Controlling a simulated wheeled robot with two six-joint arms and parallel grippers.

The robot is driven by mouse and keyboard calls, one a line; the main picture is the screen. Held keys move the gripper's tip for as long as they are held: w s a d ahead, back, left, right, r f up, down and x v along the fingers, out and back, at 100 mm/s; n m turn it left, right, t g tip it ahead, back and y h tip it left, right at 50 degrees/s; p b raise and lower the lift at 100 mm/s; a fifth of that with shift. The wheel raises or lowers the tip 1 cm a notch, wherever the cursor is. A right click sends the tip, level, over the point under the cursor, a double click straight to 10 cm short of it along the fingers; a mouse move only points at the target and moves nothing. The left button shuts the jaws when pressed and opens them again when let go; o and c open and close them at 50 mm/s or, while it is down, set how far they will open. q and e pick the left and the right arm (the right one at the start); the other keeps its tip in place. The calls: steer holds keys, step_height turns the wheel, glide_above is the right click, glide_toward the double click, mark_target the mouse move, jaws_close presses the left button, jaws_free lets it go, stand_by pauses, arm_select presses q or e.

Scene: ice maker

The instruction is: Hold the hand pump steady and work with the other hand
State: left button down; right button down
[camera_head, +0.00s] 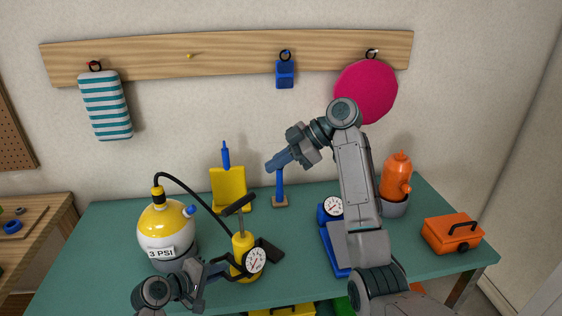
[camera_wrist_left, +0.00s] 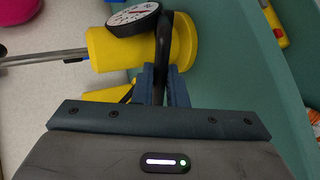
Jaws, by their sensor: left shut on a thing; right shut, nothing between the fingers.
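The yellow hand pump (camera_head: 241,246) stands upright on the green table, with a round white gauge on its front and a black T-handle (camera_head: 238,205) on a metal rod above it. My left gripper (camera_head: 226,267) is shut on a black curved part at the pump's side. In the left wrist view, my left gripper's blue fingers (camera_wrist_left: 163,86) pinch this part close to the yellow body (camera_wrist_left: 118,50). A black hose links the pump to a yellow and white tank (camera_head: 165,227) marked 3 PSI. My right gripper (camera_head: 272,164) is shut and empty, well above and right of the T-handle.
A blue device with a gauge (camera_head: 333,208), an orange bottle (camera_head: 397,177) and an orange toolbox (camera_head: 453,233) are on the right.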

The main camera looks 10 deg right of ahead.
mark_target(240, 210)
steer(key=w+a+f, duration=0.1)
steer(key=a+f, duration=0.4)
steer(key=f, duration=0.2)
steer(key=shift+f, duration=0.25)
steer(key=shift+f, duration=0.1)
step_height(240, 210, down, 8)
